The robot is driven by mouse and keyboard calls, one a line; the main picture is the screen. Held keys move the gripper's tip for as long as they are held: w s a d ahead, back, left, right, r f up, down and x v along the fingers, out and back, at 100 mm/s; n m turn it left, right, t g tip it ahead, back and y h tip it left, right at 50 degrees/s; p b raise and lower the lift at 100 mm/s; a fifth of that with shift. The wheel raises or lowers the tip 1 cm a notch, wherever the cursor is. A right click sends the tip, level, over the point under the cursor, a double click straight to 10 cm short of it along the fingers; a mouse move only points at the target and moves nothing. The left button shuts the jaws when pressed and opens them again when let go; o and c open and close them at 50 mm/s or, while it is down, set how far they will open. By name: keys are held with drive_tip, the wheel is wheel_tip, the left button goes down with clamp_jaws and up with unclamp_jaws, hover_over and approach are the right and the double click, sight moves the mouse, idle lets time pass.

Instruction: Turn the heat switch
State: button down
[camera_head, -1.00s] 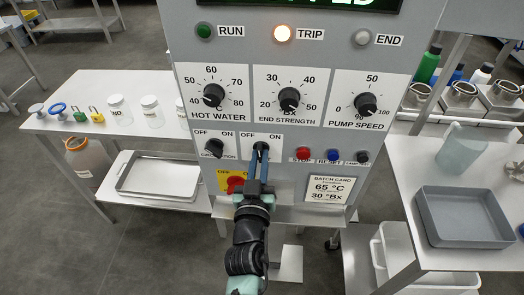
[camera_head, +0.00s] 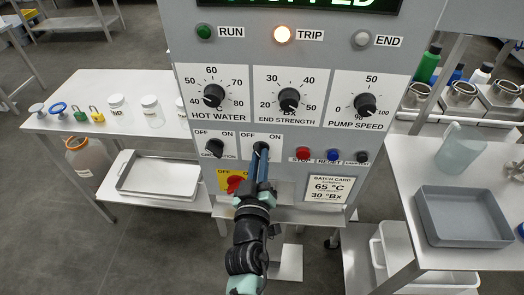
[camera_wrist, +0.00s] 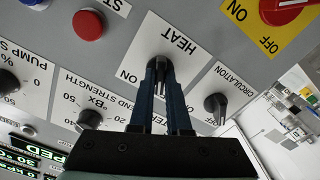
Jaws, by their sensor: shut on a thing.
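The heat switch (camera_wrist: 160,67) is a black rotary knob on a white plate marked HEAT, with OFF and ON. In the head view the plate (camera_head: 275,136) sits on the grey panel below the end strength dial, and my gripper covers most of the knob. My gripper (camera_head: 261,150) reaches up to the knob from below. In the wrist view the two dark blue fingers (camera_wrist: 163,75) are closed around the knob, one on each side. The fingertips hide part of the knob, so its exact pointing is hard to tell.
The circulation switch (camera_head: 214,148) is just left. A red knob on a yellow plate (camera_head: 234,184) is close below left of my fingers. Red stop, blue reset (camera_head: 334,155) and black buttons are to the right. The amber TRIP lamp (camera_head: 282,34) is lit.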

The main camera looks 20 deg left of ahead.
drive_tip(key=shift+n, duration=1.7)
drive_tip(key=c, duration=0.8)
unclamp_jaws()
drive_tip(key=shift+s, duration=0.1)
drive_tip(key=v, duration=1.2)
drive_tip(key=shift+s+b, duration=0.4)
